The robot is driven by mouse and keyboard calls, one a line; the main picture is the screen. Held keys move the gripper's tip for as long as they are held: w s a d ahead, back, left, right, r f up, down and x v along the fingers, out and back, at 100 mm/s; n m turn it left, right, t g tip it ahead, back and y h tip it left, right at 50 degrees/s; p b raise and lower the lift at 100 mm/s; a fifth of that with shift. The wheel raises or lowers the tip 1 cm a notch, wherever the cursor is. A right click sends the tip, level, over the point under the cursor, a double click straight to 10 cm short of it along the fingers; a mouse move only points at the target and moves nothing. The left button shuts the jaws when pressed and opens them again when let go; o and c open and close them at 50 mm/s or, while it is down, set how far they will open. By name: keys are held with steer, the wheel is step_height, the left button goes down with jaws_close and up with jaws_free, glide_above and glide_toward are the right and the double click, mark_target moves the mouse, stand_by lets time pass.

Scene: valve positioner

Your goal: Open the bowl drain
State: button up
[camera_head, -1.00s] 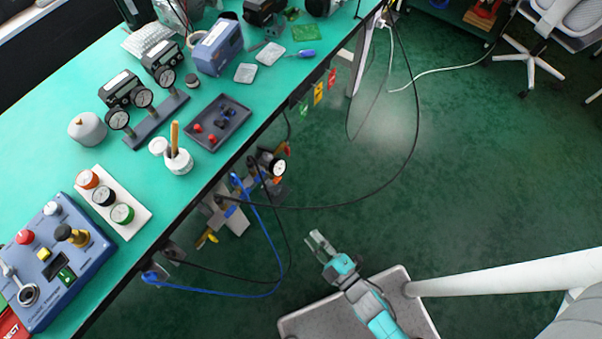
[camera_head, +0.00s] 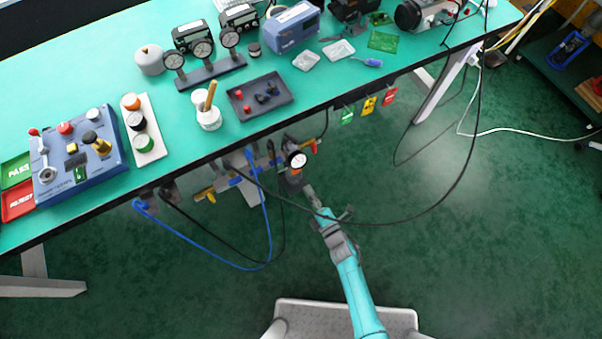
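An air-supply assembly (camera_head: 245,178) with a round white-faced gauge (camera_head: 297,160) hangs under the front edge of the bench. It has yellow and red handles at its ends. A dark grey body (camera_head: 289,182) hangs by the gauge, probably the bowl; its drain is too small to make out. My gripper (camera_head: 310,193) is just below and right of the gauge, its tips close to this body. I cannot tell whether they touch. The fingers are small and partly crossed by a black cable, so their opening does not show clearly.
A black cable (camera_head: 400,220) loops across in front of my gripper. A blue hose (camera_head: 215,260) hangs below the assembly. Green, yellow and red tags (camera_head: 369,105) hang from the bench edge at right. The bench (camera_head: 330,88) overhangs the assembly. The floor at right is open.

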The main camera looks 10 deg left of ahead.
mark_target(296, 171)
steer(key=x, duration=0.8)
steer(key=shift+a, duration=0.1)
steer(key=shift+c, duration=0.3)
jaws_close()
